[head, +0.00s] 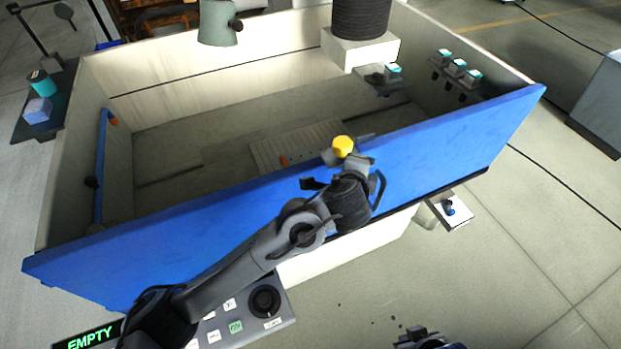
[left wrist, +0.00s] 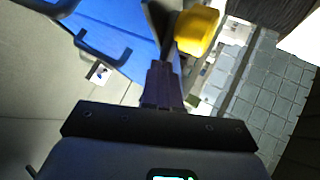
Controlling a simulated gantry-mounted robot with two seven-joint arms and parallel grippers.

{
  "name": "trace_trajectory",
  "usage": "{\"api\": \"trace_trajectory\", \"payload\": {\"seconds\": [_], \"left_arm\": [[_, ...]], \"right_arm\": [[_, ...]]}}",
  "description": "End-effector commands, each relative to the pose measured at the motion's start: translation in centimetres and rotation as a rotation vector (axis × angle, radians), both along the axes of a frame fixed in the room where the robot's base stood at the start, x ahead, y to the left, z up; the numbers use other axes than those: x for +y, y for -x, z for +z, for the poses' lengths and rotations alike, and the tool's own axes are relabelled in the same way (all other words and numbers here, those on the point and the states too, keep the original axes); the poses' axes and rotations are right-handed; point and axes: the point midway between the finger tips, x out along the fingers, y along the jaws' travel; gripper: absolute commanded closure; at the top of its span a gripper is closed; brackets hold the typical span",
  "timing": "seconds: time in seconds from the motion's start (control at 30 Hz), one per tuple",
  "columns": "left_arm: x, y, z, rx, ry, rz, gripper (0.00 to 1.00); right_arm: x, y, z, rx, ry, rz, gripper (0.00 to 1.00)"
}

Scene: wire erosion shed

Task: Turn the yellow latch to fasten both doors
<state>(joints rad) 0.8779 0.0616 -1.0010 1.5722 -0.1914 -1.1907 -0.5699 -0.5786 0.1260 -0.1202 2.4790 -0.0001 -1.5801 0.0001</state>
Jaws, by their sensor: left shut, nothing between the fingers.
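The yellow latch (head: 343,146) sits at the top edge of the blue doors (head: 440,140), near the middle of the tank's front. My left gripper (head: 356,163) is at the doors' top edge, just in front of the latch. In the left wrist view the yellow latch (left wrist: 197,30) appears just beyond and to the right of the shut, empty fingers (left wrist: 163,75); I cannot tell whether they touch it. My left arm hides part of the doors and the seam between them. Only part of my right gripper (head: 425,340) shows at the bottom edge, away from the doors; its fingers are unclear.
The open tank (head: 180,65) lies behind the doors. Dark handles (left wrist: 105,45) stand out from the blue door face in the left wrist view. A control panel (head: 245,318) with a knob and an "EMPTY" display is below my left arm.

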Motion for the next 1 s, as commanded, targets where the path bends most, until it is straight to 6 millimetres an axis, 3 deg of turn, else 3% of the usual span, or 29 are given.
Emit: {"api": "trace_trajectory", "payload": {"seconds": [0.03, 0.27, 1.0], "left_arm": [[-0.8, -0.1, -0.4, -0.006, -0.001, 0.039, 1.00], [-2.0, -0.8, -0.1, -0.003, -0.002, 0.237, 1.00], [-2.9, -2.2, 0.0, 0.001, 0.000, 0.232, 1.00]], "right_arm": [[0.0, 0.0, -1.4, 0.000, 0.000, 0.000, 1.00], [0.0, 0.1, -2.7, 0.001, -0.001, -0.001, 1.00], [0.2, 0.1, -3.0, 0.000, -0.009, -0.006, 1.00]]}}
